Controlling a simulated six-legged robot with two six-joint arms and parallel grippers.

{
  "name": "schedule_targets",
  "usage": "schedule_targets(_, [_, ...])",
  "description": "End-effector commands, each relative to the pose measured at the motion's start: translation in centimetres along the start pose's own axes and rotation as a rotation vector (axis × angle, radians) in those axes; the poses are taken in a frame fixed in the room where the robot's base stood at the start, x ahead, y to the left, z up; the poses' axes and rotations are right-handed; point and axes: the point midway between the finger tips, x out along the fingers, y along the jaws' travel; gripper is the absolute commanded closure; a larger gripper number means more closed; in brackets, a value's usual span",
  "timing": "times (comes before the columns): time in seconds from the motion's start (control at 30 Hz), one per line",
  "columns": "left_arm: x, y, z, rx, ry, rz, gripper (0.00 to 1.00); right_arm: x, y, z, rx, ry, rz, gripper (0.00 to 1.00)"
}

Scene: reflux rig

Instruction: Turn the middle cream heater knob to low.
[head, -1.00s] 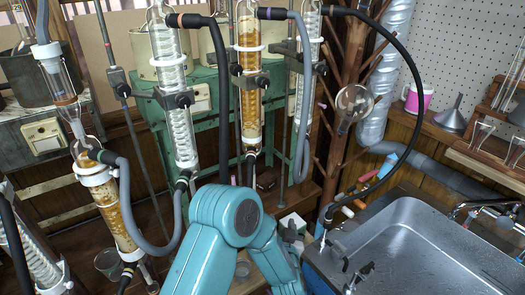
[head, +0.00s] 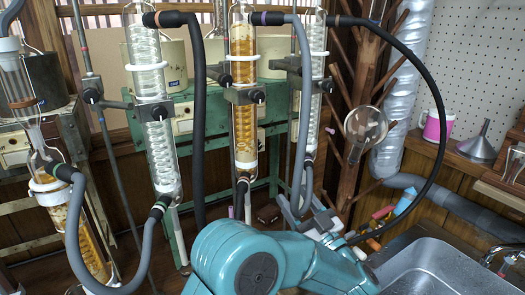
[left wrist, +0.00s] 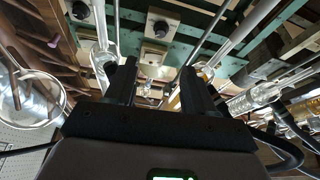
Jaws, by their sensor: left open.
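Cream heaters (head: 270,62) stand on the green bench behind the glass columns. A cream control panel (head: 184,126) shows at the left of the bench, partly behind a clamp. In the left wrist view, a dark round knob (left wrist: 160,29) sits on a cream panel (left wrist: 153,52) beyond my fingers. A second dark knob (left wrist: 80,11) is at the upper left. I cannot tell which is the middle one, nor read its setting. My left gripper (left wrist: 156,82) is open, with nothing between its fingers and clear of the knobs. My right gripper is not in view.
Glass columns with amber (head: 244,100) and clear coils (head: 156,110) stand before the bench, with hanging hoses (head: 197,100). A round glass flask (head: 366,128) hangs on a wooden rack at right. A metal sink (head: 440,268) lies at lower right.

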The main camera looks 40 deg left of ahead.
Motion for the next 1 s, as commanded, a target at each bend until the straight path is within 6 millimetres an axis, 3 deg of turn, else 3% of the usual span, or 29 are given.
schedule_targets(0.03, [0.9, 0.0, -0.9, 0.005, 0.000, -0.001, 0.46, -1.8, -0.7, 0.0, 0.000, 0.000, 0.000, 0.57])
schedule_targets(0.17, [2.3, 0.0, -0.9, 0.006, 0.000, -0.002, 0.46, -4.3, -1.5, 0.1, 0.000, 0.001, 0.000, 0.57])
schedule_targets(0.3, [5.7, -0.2, -0.6, 0.005, 0.003, -0.009, 0.46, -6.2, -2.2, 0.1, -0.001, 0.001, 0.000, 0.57])
schedule_targets(0.7, [14.0, 0.0, 0.0, 0.003, 0.004, -0.007, 0.46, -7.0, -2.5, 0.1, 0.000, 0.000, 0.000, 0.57])
schedule_targets(1.0, [15.7, 0.1, 0.1, 0.002, 0.003, -0.004, 0.46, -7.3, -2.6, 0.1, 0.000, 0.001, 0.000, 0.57])
